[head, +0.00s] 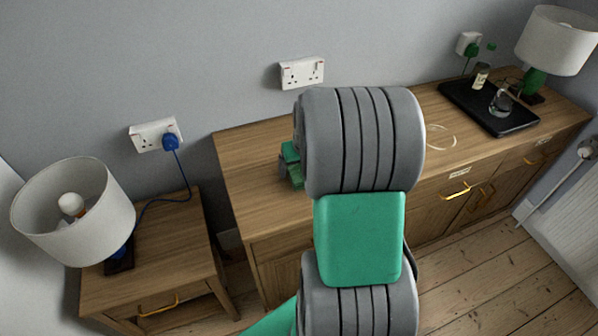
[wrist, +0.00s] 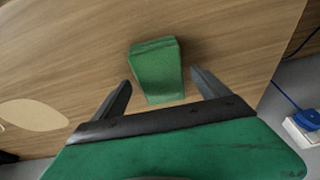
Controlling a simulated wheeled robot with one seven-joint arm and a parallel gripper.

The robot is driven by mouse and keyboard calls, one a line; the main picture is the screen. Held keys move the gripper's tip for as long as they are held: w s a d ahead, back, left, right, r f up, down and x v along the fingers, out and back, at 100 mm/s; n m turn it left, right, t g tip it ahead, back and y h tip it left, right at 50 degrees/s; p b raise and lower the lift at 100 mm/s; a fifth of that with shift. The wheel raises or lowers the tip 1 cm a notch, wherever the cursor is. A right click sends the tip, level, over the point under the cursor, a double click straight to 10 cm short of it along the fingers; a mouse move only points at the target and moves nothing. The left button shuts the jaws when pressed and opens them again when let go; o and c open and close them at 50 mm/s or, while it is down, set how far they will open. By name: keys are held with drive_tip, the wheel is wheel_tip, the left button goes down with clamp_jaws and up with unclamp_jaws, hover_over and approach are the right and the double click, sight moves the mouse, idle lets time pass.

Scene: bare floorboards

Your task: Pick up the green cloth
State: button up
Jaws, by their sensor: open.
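The green cloth (wrist: 157,70) lies folded on the wooden cabinet top in the wrist view. In the head view, part of the green cloth (head: 291,160) shows at the left edge of my grey arm, which hides the rest. My gripper (wrist: 160,85) is open in the wrist view, with one dark finger on each side of the cloth's near end. The fingers do not touch the cloth in the picture; the height gap between them and the top is hard to tell.
The cabinet top (head: 250,165) is mostly clear around the cloth. A black tray (head: 460,95) with small bottles and a green lamp (head: 555,45) stand at the right. A lower bedside table with a white-shaded lamp (head: 75,210) and a blue cable stands at the left.

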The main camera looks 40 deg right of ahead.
drive_tip(key=shift+w+f, duration=0.15)
drive_tip(key=shift+f, duration=0.2)
drive_tip(key=shift+c, duration=0.5)
drive_tip(key=c, duration=1.3)
